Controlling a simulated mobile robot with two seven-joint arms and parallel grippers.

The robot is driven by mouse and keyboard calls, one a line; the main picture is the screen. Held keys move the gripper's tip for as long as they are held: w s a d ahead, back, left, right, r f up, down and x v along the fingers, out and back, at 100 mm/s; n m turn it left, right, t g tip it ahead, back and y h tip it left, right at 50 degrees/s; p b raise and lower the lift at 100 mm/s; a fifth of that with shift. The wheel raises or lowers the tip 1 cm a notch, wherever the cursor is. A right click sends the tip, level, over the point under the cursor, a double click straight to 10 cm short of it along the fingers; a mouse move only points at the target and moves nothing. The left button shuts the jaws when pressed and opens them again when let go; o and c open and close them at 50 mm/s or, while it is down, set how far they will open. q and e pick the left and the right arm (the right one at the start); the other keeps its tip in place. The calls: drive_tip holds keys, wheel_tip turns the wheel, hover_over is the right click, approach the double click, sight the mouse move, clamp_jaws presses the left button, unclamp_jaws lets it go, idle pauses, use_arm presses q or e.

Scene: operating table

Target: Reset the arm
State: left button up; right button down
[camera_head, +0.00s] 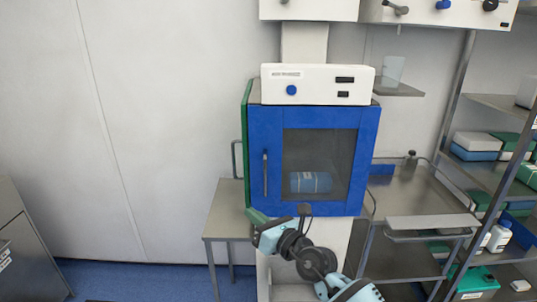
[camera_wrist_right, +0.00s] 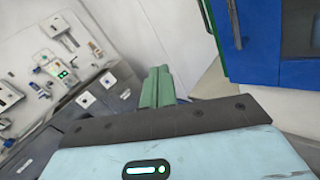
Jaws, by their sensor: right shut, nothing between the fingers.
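My right arm reaches up from the bottom of the head view, and its gripper (camera_head: 256,216) is in front of the lower left corner of the blue cabinet (camera_head: 260,200). In the right wrist view the green fingers of the gripper (camera_wrist_right: 157,85) are together, with nothing between them. The cabinet door is closed and has a dark window and a vertical handle on its left side. A blue item (camera_head: 310,182) shows behind the window. In the right wrist view the blue cabinet (camera_wrist_right: 255,75) stands to the right of the fingers, apart from them. My left gripper is not in view.
A small metal table (camera_head: 228,222) stands left of the cabinet. A steel cart (camera_head: 410,190) and shelves with boxes and bottles (camera_head: 500,236) are to the right. A grey cabinet (camera_head: 25,245) is at far left. The floor between it and the small table is mostly clear.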

drive_tip(key=s+d+f+m+t+h, duration=0.1)
drive_tip(key=s+d+f+m+h, duration=0.3)
drive_tip(key=s+d+f+m, duration=0.65)
drive_tip(key=s+d+f+m+t+h, duration=0.2)
drive_tip(key=s+d+f+m+h, duration=0.4)
drive_tip(key=f+m, duration=0.8)
drive_tip(key=s+d+f+m+g, duration=0.2)
drive_tip(key=s+d+m, duration=0.1)
drive_tip(key=s+m, duration=0.2)
drive_tip(key=s+d+f+m+g+h, duration=0.1)
drive_tip(key=s+d+f+m+g, duration=0.1)
drive_tip(key=s+m, duration=0.3)
drive_tip(key=s+d+f+m+g, duration=0.2)
drive_tip(key=s+d+f+m, duration=0.2)
drive_tip(key=s, duration=0.8)
drive_tip(key=shift+d+m+g, duration=0.3)
drive_tip(key=shift+d+m, duration=0.25)
drive_tip(key=shift+m, duration=0.3)
drive_tip(key=shift+f, duration=0.1)
